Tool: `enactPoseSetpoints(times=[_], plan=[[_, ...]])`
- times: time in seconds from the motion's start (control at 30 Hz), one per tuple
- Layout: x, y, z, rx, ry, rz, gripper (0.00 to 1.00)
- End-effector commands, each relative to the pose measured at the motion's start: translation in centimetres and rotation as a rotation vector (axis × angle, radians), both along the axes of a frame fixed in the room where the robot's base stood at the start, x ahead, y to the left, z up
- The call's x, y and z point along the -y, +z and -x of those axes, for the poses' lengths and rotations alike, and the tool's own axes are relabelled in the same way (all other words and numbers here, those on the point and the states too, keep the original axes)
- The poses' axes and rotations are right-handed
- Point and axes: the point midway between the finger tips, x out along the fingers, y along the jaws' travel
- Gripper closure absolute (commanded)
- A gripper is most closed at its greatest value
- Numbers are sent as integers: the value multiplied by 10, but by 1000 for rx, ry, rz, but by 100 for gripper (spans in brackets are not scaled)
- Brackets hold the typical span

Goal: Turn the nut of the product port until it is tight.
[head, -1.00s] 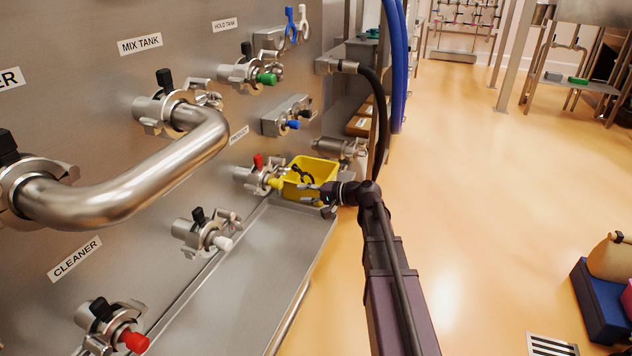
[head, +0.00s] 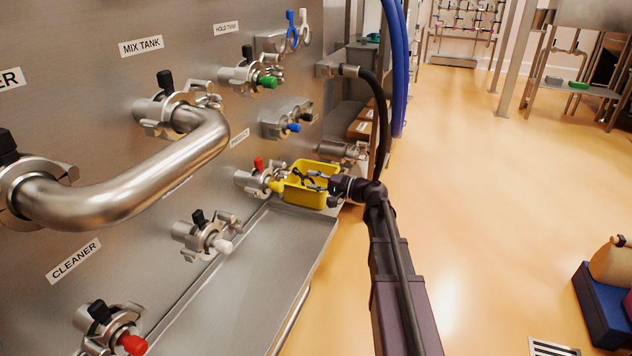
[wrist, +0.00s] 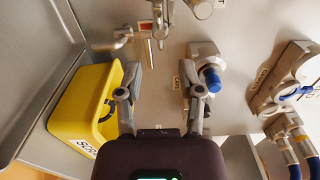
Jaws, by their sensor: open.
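The port with a red handle and a yellow plug (head: 258,178) sits low on the steel panel, under a small label (head: 240,137) too small to read surely; it is probably the product port. Its nut is too small to make out. My gripper (head: 308,180) is to the right of this port, in front of the yellow bin, apart from the port. In the wrist view my gripper (wrist: 166,72) has its two fingers wide apart with nothing between them. A metal fitting with a wing (wrist: 118,39) lies beyond the left finger; I cannot tell which port it belongs to.
The yellow bin (head: 295,194) holds dark parts and shows in the wrist view (wrist: 62,112), left of my fingers. A blue-capped fitting (wrist: 209,78) is close by the right finger. A steel ledge (head: 240,270) runs below the ports. Open floor lies right.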

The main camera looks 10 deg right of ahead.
Motion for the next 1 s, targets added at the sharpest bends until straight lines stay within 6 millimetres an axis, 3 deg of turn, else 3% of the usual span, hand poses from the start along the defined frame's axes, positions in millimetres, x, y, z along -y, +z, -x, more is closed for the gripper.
enactPoseSetpoints(times=[0.6,1.0], plan=[[-49,0,-37,0,1,0,51],[-66,0,-49,0,-1,0,51]])
